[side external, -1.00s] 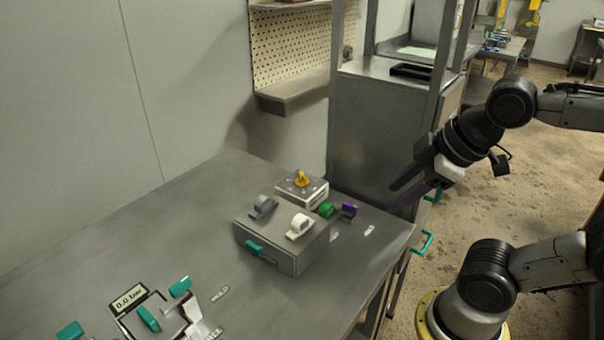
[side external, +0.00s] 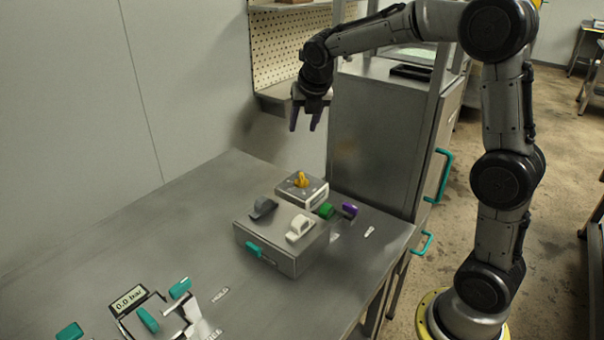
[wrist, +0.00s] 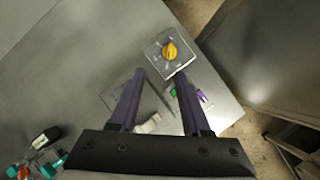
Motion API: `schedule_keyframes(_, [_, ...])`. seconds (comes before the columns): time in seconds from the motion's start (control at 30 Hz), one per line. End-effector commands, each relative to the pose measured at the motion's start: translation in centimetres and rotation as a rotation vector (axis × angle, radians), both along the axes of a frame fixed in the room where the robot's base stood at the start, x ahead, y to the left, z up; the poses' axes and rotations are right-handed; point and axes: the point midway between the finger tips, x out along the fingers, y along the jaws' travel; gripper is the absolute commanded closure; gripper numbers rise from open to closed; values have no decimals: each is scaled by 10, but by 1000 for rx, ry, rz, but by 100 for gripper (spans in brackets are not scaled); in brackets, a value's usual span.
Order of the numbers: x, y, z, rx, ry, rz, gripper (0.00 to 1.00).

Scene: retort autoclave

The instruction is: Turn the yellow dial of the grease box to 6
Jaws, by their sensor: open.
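The yellow dial (side external: 301,179) sits on top of the small grey grease box (side external: 317,198) near the back of the steel table. In the wrist view the yellow dial (wrist: 170,51) shows at the top centre, on the box's square top face (wrist: 157,58), beyond the fingertips. The marks around the dial are too small to read. My gripper (side external: 305,128) is open and empty, pointing down, well above the table and the box. Its two purple fingers (wrist: 158,82) are apart in the wrist view, with nothing between them.
A larger grey box (side external: 283,258) with a dark grey and a white knob and a teal handle stands in front. Green (side external: 326,210) and purple (side external: 349,209) knobs are beside it. A pressure display (side external: 129,299) and teal levers lie front left. A tall steel cabinet (side external: 375,140) stands behind.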

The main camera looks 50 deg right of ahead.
Motion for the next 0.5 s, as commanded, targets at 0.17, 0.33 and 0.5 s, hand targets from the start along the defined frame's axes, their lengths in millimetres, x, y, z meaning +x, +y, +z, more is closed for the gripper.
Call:
schedule_keyframes(0.17, [19,-22,-51,8,89,-31,52])
schedule_keyframes(0.33, [19,-29,-74,19,131,-46,52])
schedule_keyframes(0.5, [22,-34,-89,19,134,-49,52])
